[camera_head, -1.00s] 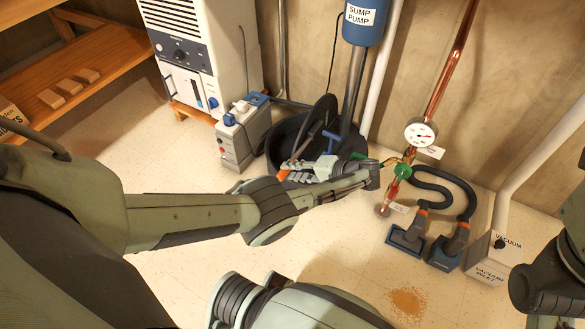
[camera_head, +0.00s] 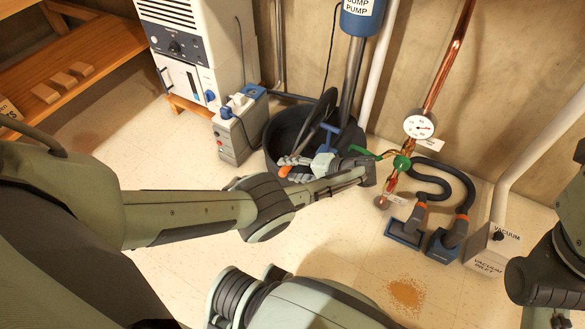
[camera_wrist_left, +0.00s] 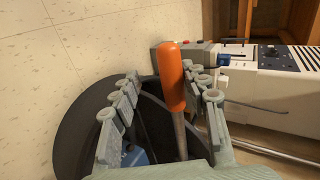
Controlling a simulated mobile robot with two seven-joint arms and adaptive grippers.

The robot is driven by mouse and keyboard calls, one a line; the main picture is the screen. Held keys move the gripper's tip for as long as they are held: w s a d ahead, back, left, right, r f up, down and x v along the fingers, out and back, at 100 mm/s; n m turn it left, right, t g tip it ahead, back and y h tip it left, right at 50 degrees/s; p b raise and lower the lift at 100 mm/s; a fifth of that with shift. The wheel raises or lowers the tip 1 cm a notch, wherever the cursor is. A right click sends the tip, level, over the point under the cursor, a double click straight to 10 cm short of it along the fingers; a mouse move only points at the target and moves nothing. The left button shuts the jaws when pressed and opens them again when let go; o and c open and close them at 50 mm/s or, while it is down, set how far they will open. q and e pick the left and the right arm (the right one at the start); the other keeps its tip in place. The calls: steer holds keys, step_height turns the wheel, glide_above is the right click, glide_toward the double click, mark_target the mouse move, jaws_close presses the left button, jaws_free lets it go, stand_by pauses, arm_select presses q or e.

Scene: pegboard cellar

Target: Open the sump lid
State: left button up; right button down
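The black round sump basin (camera_head: 275,143) stands on the floor under the blue sump pump. A dark plate (camera_head: 322,108), which looks like the sump lid, stands tilted up at its back; its hinge is hard to make out. My left gripper (camera_head: 296,164) is over the basin's front. In the left wrist view, an orange handle (camera_wrist_left: 171,78) on a metal rod lies between the spread fingers of my left gripper (camera_wrist_left: 168,88), nearer the right-hand ones, with a clear gap on the left. My right gripper is not in view.
A grey box with blue parts (camera_head: 240,130) stands left of the basin, beside a white appliance (camera_head: 195,50). A copper pipe with a gauge (camera_head: 419,127) and green valve (camera_head: 401,162) are to the right. Vacuum heads (camera_head: 405,230) lie on the floor.

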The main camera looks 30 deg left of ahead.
arm_select(q)
steer(key=shift+d+r, duration=0.1)
steer(key=v, duration=1.1)
steer(key=shift+d+r, duration=0.25)
steer(key=shift+d, duration=0.05)
